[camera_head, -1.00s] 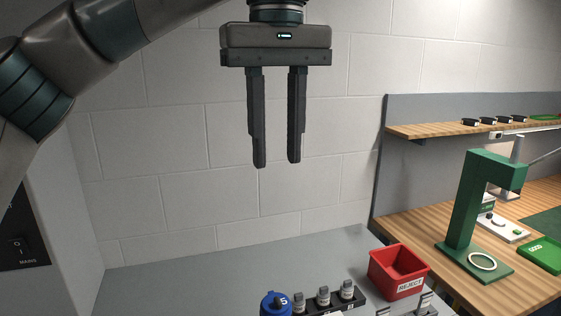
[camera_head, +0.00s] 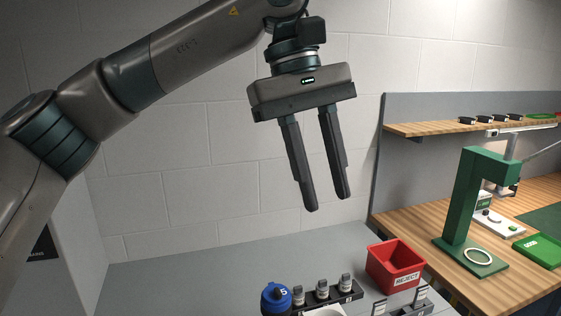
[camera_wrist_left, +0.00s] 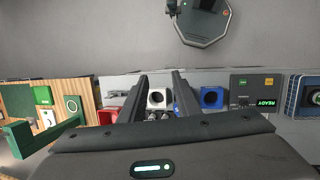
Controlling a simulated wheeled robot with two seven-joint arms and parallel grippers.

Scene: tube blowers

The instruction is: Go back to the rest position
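My left gripper (camera_head: 327,203) hangs in the air in front of the white block wall in the head view, above the grey bench. Its two fingers are apart with nothing between them, and the gripper is tilted. Its fingers also show in the left wrist view (camera_wrist_left: 160,75), parted and empty. My right gripper is in neither view.
A green stand (camera_head: 466,205) is on the wooden bench at right. The air around the gripper is clear.

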